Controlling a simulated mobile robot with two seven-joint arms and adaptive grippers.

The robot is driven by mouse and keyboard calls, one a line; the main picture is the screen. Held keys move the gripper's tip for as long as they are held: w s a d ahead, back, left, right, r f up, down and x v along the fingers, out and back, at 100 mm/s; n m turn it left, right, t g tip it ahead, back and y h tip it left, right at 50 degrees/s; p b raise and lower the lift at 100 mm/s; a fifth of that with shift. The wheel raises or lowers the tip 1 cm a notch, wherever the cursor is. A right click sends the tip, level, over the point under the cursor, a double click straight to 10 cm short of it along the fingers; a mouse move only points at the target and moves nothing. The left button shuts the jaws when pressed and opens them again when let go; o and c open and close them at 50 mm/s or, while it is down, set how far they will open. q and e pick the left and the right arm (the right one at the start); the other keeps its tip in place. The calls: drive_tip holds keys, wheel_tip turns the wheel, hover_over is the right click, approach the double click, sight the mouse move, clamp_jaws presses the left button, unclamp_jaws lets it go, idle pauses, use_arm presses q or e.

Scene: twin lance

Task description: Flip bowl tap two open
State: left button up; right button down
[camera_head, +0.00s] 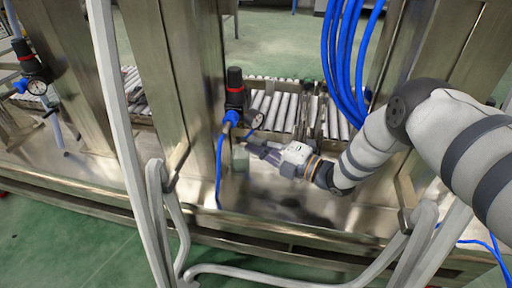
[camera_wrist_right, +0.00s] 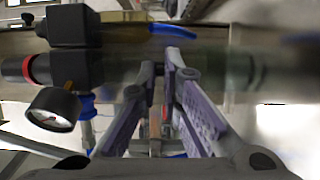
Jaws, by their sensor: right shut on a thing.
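The near regulator unit (camera_head: 236,98), with a black body and a red-banded knob, is mounted on the steel post. Its round gauge (camera_head: 255,119) faces me, and a greenish bowl (camera_head: 240,158) hangs below. My right gripper (camera_head: 251,146) reaches from the right, with its fingertips at the bowl. In the wrist view the regulator (camera_wrist_right: 70,45) lies sideways at left with its gauge (camera_wrist_right: 54,109). The purple-grey fingers (camera_wrist_right: 160,65) close together beside the blurred greenish bowl (camera_wrist_right: 228,66). The tap between the fingertips is too small and hidden to make out. My left gripper is out of view.
A second regulator with a gauge (camera_head: 37,86) stands on the far-left post. Blue hoses (camera_head: 345,60) hang at upper right, and a blue tube (camera_head: 219,165) runs down the near post. A roller conveyor (camera_head: 290,108) lies behind. Grey frame tubes (camera_head: 118,110) cross the foreground.

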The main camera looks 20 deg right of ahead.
drive_tip(key=c, duration=1.8)
unclamp_jaws()
drive_tip(key=shift+o, duration=0.2)
drive_tip(key=v, duration=1.2)
drive_tip(key=shift+s, duration=0.1)
